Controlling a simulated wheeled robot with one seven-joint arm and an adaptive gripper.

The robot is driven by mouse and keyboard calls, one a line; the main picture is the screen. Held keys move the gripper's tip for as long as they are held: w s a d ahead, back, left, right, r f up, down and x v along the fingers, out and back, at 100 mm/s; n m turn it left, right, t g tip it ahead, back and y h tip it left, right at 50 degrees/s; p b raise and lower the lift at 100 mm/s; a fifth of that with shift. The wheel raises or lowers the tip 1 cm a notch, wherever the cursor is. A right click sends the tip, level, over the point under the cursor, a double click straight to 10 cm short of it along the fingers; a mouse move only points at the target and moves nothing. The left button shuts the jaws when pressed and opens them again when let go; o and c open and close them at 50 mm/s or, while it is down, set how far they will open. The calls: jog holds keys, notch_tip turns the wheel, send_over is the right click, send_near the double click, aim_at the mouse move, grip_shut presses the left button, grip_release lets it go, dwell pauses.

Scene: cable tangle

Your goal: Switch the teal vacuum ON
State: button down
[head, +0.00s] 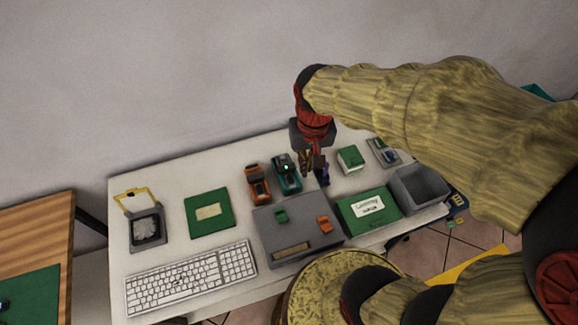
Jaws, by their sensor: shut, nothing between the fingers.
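The teal vacuum (288,180) stands on the white table, right of a similar orange one (257,184). A small pale spot shows on its top; I cannot tell whether it is a switch or a light. My gripper (313,172) points down just to the right of the teal vacuum. It is shut and holds nothing. Whether its fingertips touch the vacuum or the table cannot be told from this view.
A grey board (288,246) with small green and orange pieces lies in front. A labelled green box (378,222), a grey bin (440,196) and a small green box (351,155) stand to the right. A keyboard (190,277) and a green pad (228,194) lie left.

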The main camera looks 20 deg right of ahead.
jog(key=w+f+m+g+p, duration=0.2)
jog(key=w+f+m, duration=0.6)
jog(key=f, duration=0.2)
jog(key=m+t, duration=0.1)
jog(key=m, duration=0.7)
send_over(289, 172)
jog(key=s, duration=0.2)
jog(key=f, duration=0.4)
jog(key=f+b, duration=0.1)
jog(key=f, duration=0.3)
jog(key=f+b, duration=0.1)
jog(key=f, duration=0.3)
jog(key=shift+w+a, duration=0.1)
jog(key=shift+a, duration=0.15)
jog(key=shift+f+b, duration=0.3)
jog(key=shift+f, duration=0.5)
jog(key=shift+w+f, duration=0.2)
jog(key=shift+f, duration=0.35)
